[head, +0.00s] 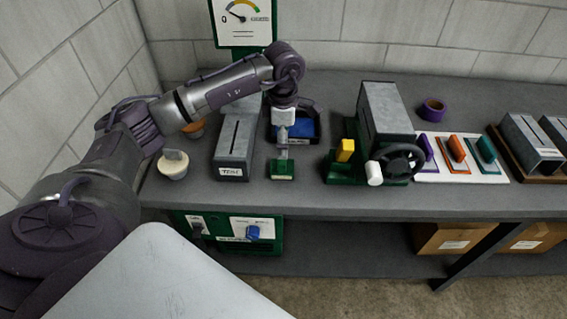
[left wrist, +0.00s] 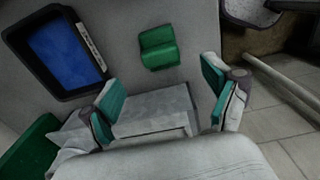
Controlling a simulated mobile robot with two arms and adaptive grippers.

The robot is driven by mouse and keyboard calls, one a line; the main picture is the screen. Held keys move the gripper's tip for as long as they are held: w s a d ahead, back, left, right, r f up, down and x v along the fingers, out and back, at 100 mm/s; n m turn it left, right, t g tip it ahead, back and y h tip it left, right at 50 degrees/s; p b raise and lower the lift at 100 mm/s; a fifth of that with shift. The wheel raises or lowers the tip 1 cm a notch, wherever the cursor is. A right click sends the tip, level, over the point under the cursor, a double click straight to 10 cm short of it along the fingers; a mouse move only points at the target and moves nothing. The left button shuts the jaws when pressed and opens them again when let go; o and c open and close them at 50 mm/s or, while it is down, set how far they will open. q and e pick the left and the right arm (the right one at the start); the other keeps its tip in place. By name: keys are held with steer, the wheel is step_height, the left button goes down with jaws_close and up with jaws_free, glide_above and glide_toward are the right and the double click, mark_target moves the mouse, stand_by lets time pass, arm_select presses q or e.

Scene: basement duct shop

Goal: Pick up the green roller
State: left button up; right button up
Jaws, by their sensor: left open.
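A small green piece (head: 283,172), apparently the green roller, lies on the grey bench in front of the blue-lined tray. In the left wrist view the green piece (left wrist: 158,48) has two bands and lies clear of the fingers, beyond their tips. My left gripper (head: 284,150) points down close above it, partly covering it in the head view. In the left wrist view my left gripper (left wrist: 160,97) is open, with teal pads apart and nothing held between them. A grey metal block (left wrist: 155,108) shows behind the gap. My right gripper is out of view.
The blue-lined tray (head: 314,137) is behind the gripper. A grey duct block (head: 231,163) and a pale knob-topped piece (head: 173,170) stand left. A crank machine (head: 386,112) stands right, then a white mat (head: 434,174) with purple, orange and teal tools.

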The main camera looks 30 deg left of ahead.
mark_target(282, 162)
arm_select(q)
step_height(282, 162, down, 4)
steer(key=shift+f+p, duration=0.2)
steer(key=shift+p, duration=0.2)
steer(key=shift+f, duration=0.25)
step_height(282, 162, down, 4)
steer(key=shift+s+a+r+p, duration=0.1)
steer(key=shift+s+r+p, duration=0.1)
steer(key=shift+p, duration=1)
steer(key=shift+w+f, duration=0.15)
steer(key=shift+f, duration=0.45)
steer(key=shift+r, duration=0.1)
steer(key=c, duration=1.3)
